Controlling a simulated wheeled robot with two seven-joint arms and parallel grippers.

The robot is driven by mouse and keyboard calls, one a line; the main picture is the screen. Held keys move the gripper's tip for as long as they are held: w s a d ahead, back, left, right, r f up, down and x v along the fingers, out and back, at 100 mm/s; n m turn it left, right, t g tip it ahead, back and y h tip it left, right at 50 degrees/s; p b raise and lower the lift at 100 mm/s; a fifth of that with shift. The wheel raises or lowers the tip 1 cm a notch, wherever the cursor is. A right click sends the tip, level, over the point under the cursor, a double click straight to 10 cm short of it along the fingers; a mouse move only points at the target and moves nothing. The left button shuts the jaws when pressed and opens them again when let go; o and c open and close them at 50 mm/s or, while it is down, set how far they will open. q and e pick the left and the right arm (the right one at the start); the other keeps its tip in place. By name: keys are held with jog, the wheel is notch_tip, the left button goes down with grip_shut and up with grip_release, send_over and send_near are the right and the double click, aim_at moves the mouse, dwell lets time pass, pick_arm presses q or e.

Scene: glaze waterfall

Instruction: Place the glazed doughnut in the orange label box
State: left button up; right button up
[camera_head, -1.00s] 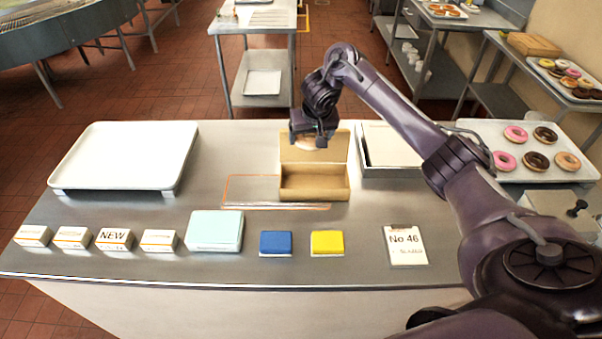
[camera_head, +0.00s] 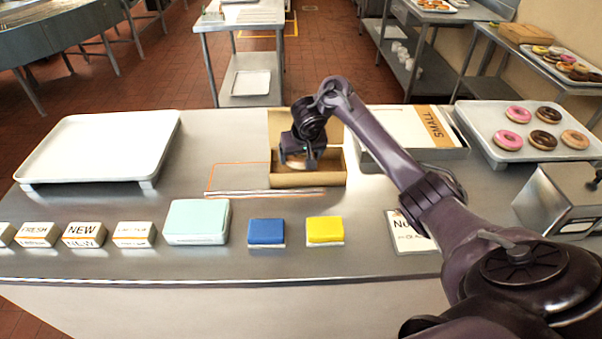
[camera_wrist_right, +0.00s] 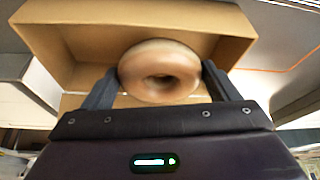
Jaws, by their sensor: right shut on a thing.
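A glazed doughnut (camera_wrist_right: 160,72) with a pale shiny top is between the two fingers of my right gripper (camera_wrist_right: 160,82) in the right wrist view. The right gripper (camera_head: 300,163) is shut on it, inside or just over the open cardboard box (camera_head: 310,181) in the head view. The box's lid stands up at the back. In the right wrist view the box (camera_wrist_right: 60,40) surrounds the doughnut's far side. I cannot tell whether the doughnut touches the box floor. No orange label shows on this box. My left gripper is not in view.
A white tray (camera_head: 100,148) stands at the left. Small label blocks (camera_head: 84,234), a light-blue block (camera_head: 197,221), a blue block (camera_head: 266,232) and a yellow block (camera_head: 324,230) line the front. A doughnut tray (camera_head: 489,120) stands at the right. An orange outline (camera_head: 238,164) adjoins the box.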

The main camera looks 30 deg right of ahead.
notch_tip(320, 180, down, 4)
jog(key=shift+f, duration=0.2)
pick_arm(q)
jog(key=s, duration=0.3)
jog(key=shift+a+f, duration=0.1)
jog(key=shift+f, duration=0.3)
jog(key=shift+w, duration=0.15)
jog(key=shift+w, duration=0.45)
pick_arm(e)
jog(key=o, duration=0.9)
jog(key=shift+f, duration=0.1)
jog(key=v, duration=0.4)
jog(key=shift+r+p, duration=0.3)
jog(key=shift+r, duration=0.05)
pick_arm(q)
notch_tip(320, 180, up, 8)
jog(key=p, duration=0.6)
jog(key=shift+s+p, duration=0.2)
jog(key=shift+p, duration=0.2)
pick_arm(e)
jog(key=shift+v, duration=3.8)
